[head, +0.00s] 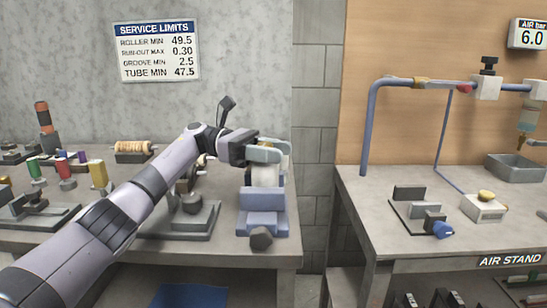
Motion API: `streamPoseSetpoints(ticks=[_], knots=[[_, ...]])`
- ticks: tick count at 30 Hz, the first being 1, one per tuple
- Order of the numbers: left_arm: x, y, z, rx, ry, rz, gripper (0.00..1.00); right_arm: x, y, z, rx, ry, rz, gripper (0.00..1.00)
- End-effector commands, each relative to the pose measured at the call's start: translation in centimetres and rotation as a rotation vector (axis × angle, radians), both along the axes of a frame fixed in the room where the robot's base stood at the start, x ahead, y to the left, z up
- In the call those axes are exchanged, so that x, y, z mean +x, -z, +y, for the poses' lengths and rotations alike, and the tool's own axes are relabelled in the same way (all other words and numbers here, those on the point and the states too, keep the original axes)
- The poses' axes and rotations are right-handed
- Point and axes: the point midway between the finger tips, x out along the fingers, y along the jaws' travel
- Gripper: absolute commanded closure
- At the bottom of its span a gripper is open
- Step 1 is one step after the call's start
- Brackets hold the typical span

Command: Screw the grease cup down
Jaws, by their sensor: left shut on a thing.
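My left arm reaches in from the lower left, and its left gripper (267,157) is at the right end of the left bench. Its pale fingers are shut on a cream, round part that looks like the grease cup (265,176). The fingers hide most of its top. The cup is upright above a blue-grey block fixture (262,222) at the bench's front right corner. I cannot tell how far down the cup sits. A dark hexagonal knob (261,238) is on the fixture's front. My right gripper is not in view.
The left bench (60,240) holds several fixtures, coloured parts and a wooden spool (132,147). A gap separates it from the air stand bench (350,195), which carries a blue pipe (369,130), a grey tray (515,168) and a yellow-button box (484,207). A service limits sign (157,50) hangs behind.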

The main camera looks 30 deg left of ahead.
Motion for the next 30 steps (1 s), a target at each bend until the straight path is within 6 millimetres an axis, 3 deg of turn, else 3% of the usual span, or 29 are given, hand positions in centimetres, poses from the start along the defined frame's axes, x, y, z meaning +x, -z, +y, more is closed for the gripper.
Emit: streamPoseSetpoints(ticks=[26,27,29,30], knots=[[-0.21,-0.05,-0.08,-0.001,0.093,0.0,0.91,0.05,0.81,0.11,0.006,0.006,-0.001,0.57],[-0.21,-0.05,-0.08,-0.001,0.093,0.0,0.54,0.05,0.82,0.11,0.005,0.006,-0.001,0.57],[-0.21,-0.04,-0.07,-0.001,0.093,0.0,0.4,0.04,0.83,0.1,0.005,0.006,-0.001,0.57],[-0.21,-0.04,-0.07,-0.001,0.093,0.0,0.4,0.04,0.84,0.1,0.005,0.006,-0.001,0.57]])
